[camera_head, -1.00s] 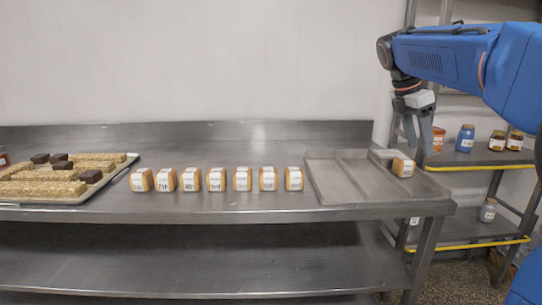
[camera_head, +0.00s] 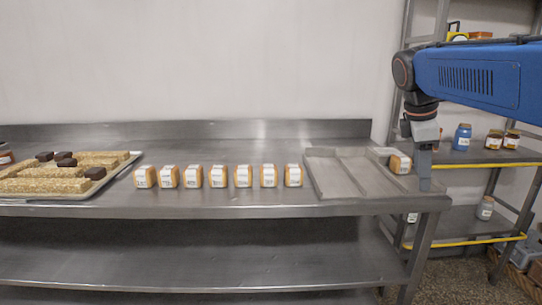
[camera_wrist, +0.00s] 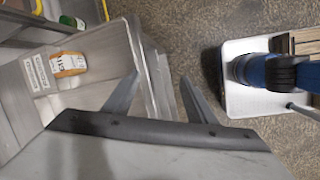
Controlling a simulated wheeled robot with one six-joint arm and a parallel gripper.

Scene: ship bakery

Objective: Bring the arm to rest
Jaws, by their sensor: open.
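My blue arm reaches in from the right in the head view. My gripper (camera_head: 424,165) points down at the right end of the steel table (camera_head: 250,207), beside the grey metal tray (camera_head: 345,182). In the wrist view my gripper (camera_wrist: 158,88) has its two fingers spread wide with nothing between them. A small labelled orange-and-white package (camera_head: 400,164) stands in the tray's right end, just left of the fingers in the head view. It also shows in the wrist view (camera_wrist: 68,64), outside the fingers.
Several similar packages (camera_head: 218,177) stand in a row left of the tray. A board (camera_head: 50,196) with pale bars and dark blocks lies at the far left. A shelf rack (camera_head: 480,158) with jars stands behind my arm at the right. Bare tabletop lies behind the row.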

